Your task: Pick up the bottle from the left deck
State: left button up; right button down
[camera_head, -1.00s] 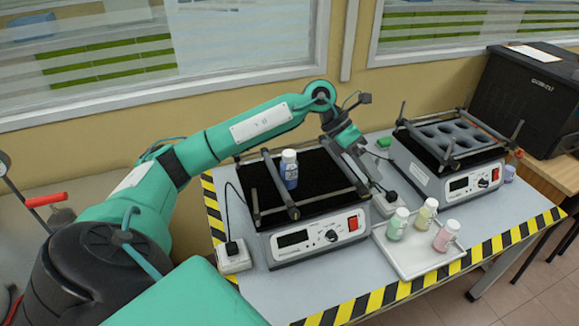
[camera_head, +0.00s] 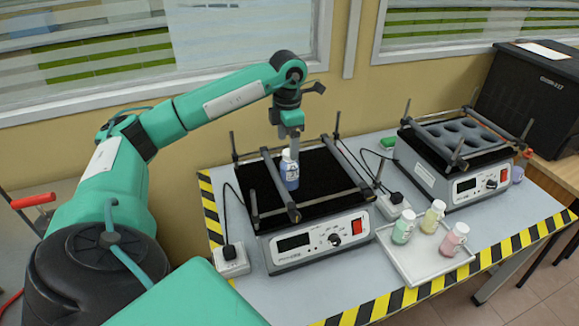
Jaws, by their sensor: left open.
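A bottle with a white cap and blue contents (camera_head: 289,174) stands upright on the black deck of the left shaker (camera_head: 322,182), between its grey bars. My left gripper (camera_head: 293,149) points down from above, right at the top of the bottle. Its fingers overlap the cap in the picture, and it is open. Whether the fingers touch the bottle cannot be told. My right gripper is not in view.
A white tray (camera_head: 424,272) at the right front holds green, yellow and pink bottles. A second shaker (camera_head: 462,146) with a round-holed rack stands to the right. Power strips and cables lie beside the left shaker. A black printer (camera_head: 535,97) is at the back right.

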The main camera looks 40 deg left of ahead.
aim_at(290, 169)
pick_arm(q)
notch_tip(290, 169, down, 2)
jog(key=shift+d, duration=0.1)
notch_tip(290, 169, down, 4)
jog(key=shift+w+d+r+p, duration=0.1)
jog(key=shift+r+p, duration=0.05)
jog(key=shift+p, duration=0.7)
jog(key=shift+f, duration=0.4)
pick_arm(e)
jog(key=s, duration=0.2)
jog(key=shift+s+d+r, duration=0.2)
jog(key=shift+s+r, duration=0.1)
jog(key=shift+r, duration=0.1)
pick_arm(q)
jog(key=c, duration=1.2)
jog(key=shift+r, duration=0.1)
